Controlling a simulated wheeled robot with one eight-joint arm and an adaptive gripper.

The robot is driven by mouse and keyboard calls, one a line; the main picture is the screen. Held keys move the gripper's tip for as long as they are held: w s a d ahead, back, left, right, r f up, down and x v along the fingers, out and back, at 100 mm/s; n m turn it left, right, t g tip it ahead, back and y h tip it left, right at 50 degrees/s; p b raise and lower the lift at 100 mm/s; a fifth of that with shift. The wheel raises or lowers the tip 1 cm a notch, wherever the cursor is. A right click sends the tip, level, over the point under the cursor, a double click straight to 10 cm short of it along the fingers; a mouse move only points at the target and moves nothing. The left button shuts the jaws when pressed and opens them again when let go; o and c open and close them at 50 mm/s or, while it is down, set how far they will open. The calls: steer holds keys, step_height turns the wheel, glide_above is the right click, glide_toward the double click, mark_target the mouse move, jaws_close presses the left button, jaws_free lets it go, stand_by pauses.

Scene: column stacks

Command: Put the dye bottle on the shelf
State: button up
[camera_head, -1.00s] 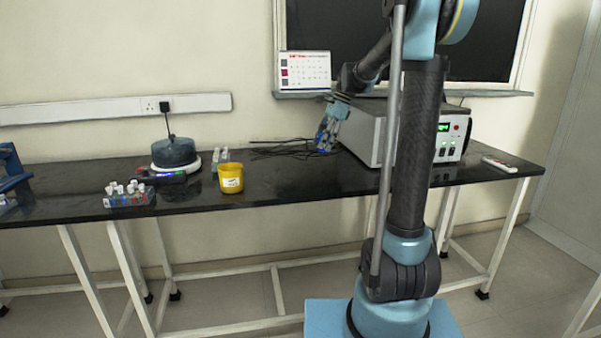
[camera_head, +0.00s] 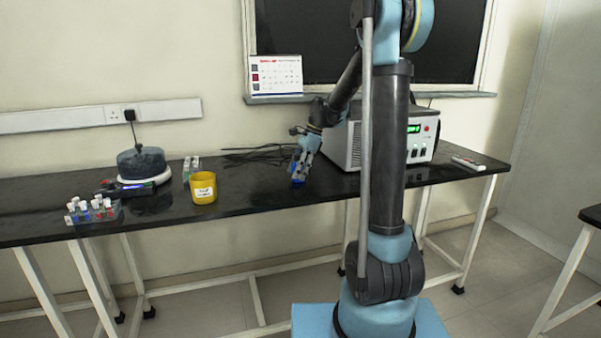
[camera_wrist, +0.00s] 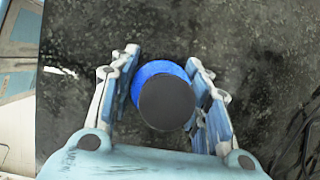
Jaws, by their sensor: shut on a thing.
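In the head view a small blue part of the bottle (camera_head: 298,183) shows at the fingertips; the rest is hidden. I cannot tell whether its base touches the bench. No shelf is clearly seen.
The bench (camera_head: 240,202) also holds a yellow cup (camera_head: 203,188), a rack of small vials (camera_head: 93,211), a round dark device (camera_head: 142,165), black cables (camera_head: 262,153) and the grey box (camera_head: 345,145). Another table (camera_head: 591,215) shows at the far right.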

steer(key=shift+f, duration=0.1)
steer(key=o, duration=1.2)
